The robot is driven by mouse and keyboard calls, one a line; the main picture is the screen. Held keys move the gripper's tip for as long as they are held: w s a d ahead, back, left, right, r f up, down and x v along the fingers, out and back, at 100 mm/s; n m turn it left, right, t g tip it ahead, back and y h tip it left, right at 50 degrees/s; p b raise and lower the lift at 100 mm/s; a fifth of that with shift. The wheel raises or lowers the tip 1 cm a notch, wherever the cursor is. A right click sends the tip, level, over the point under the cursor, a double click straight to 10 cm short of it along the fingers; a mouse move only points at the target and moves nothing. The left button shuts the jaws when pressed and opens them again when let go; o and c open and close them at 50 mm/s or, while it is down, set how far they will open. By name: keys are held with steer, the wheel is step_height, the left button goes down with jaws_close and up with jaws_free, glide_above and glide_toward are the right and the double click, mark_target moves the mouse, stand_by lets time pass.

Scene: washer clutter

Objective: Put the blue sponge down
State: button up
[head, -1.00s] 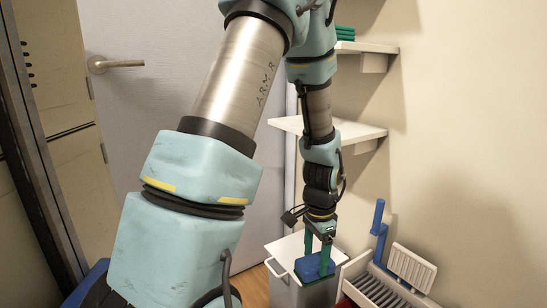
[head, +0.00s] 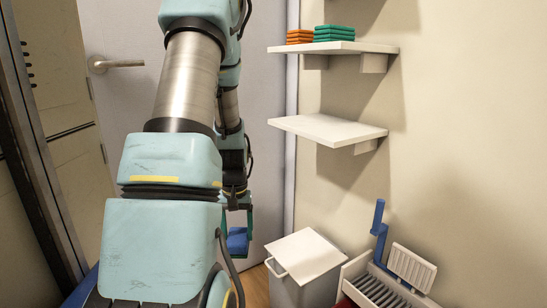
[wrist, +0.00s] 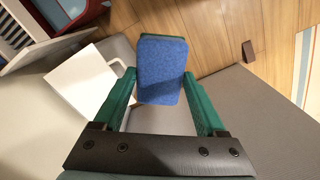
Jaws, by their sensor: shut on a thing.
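The blue sponge (wrist: 161,72) is between the green fingers of my gripper (wrist: 162,85) in the wrist view, with a green layer showing at its top edge. In the head view the sponge (head: 238,240) is partly hidden behind my arm. My gripper (head: 238,222) is shut on it and points down. It holds the sponge in the air, left of the bin with the white lid.
The white bin lid (head: 304,253) is bare. The middle shelf (head: 327,130) is empty. The top shelf (head: 340,47) holds orange sponges (head: 299,37) and green sponges (head: 334,33). A crate (head: 354,272) with brushes stands at lower right.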

step_height(320, 180, up, 20)
steer(key=w+f+p, duration=0.1)
steer(key=w+p, duration=0.1)
steer(key=p, duration=2.2)
glide_above(237, 240)
step_height(237, 240, down, 5)
steer(key=shift+f, duration=0.2)
